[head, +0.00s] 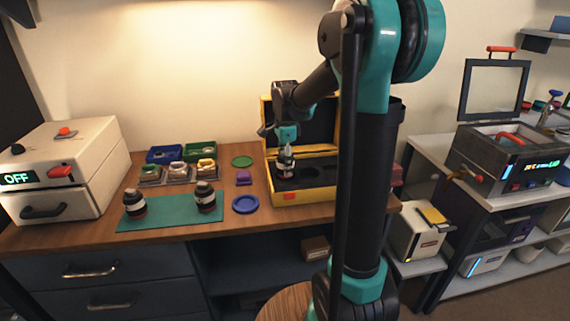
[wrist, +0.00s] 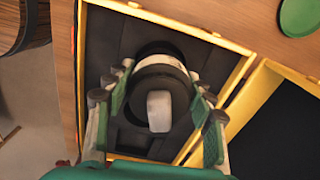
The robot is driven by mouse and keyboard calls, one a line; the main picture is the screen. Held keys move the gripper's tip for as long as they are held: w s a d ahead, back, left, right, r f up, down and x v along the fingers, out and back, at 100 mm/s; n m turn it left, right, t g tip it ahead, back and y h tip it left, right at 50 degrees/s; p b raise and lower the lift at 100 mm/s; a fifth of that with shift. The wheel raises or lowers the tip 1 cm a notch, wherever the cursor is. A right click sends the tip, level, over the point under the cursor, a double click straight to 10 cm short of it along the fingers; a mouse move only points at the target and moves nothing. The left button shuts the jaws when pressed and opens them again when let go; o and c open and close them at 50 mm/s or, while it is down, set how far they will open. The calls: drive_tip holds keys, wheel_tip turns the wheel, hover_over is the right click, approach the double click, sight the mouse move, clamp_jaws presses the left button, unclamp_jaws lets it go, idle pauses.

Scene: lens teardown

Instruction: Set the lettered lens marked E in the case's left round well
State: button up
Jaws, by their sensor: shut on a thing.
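My gripper (head: 286,152) is over the left part of the open yellow case (head: 305,196). It is shut on a dark lens with a white band (head: 285,166), which looks upright. In the wrist view the green-padded fingers of my gripper (wrist: 160,95) stand on both sides of the lens (wrist: 160,71). A dark round well shows just beyond the lens, partly hidden by it. I cannot tell whether the lens base touches the case. Two similar dark lenses with white bands, one at left (head: 134,204) and one at right (head: 205,197), stand on the green mat. No letter is readable.
The green mat (head: 165,222) lies at the table's front. A blue dish (head: 245,204), a purple piece (head: 243,177) and a green disc (head: 242,161) lie between mat and case. Small trays and bins stand behind the mat. The case's raised lid (head: 266,118) stands behind the gripper.

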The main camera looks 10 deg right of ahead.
drive_tip(key=shift+f, duration=1.1)
drive_tip(key=o, duration=1.2)
drive_tip(key=shift+o, duration=0.6)
drive_tip(key=shift+o, duration=1.2)
drive_tip(key=shift+r, duration=4.5)
